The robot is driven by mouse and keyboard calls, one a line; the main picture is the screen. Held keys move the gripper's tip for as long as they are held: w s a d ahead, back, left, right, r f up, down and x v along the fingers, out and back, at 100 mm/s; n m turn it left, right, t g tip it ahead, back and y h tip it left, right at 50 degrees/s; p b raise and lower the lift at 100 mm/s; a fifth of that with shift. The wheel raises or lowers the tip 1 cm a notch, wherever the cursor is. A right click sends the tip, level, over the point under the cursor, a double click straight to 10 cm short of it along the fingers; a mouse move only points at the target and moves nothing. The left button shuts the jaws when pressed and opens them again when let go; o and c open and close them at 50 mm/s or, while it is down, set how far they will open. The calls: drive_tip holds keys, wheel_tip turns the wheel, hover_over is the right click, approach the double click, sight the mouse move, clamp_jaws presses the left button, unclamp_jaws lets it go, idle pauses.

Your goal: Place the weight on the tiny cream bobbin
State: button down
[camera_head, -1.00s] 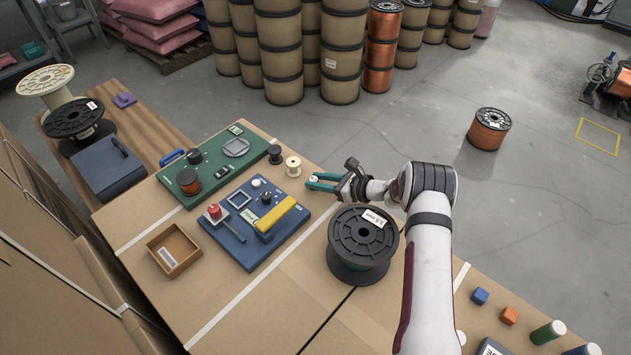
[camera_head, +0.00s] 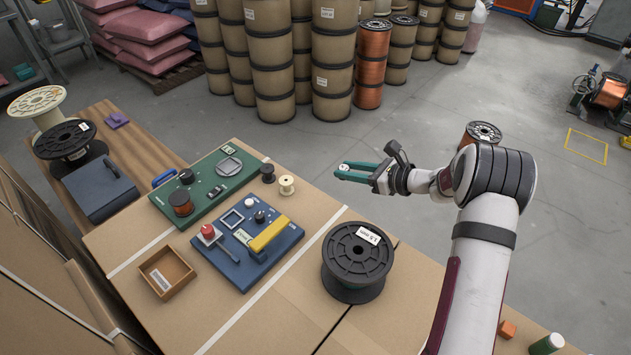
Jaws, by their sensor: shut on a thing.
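The tiny cream bobbin (camera_head: 287,185) stands upright on the cardboard-brown tabletop, just right of a small dark bobbin (camera_head: 267,173). Nothing shows on top of it. My gripper (camera_head: 341,172) has teal fingers and is to the right of the cream bobbin and slightly higher in the picture, apart from it. It appears above or just past the table's far edge. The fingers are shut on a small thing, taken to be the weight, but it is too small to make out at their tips.
A green board (camera_head: 216,191) and a blue board (camera_head: 232,266) with fittings lie left of the bobbin. A large black spool (camera_head: 357,256) stands nearer me. An open wooden box (camera_head: 167,272) is at left. The brown tabletop between the cream bobbin and black spool is clear.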

drive_tip(key=w+a+r+m+t+h, duration=0.2)
drive_tip(key=w+a+r+m+h, duration=0.1)
drive_tip(key=a, duration=0.1)
hover_over(289, 183)
drive_tip(key=shift+m, duration=0.3)
wheel_tip(289, 183, down, 7)
drive_tip(key=shift+r, duration=0.15)
drive_tip(key=shift+f, duration=2)
drive_tip(key=shift+f, duration=0.2)
drive_tip(key=c, duration=0.6)
unclamp_jaws()
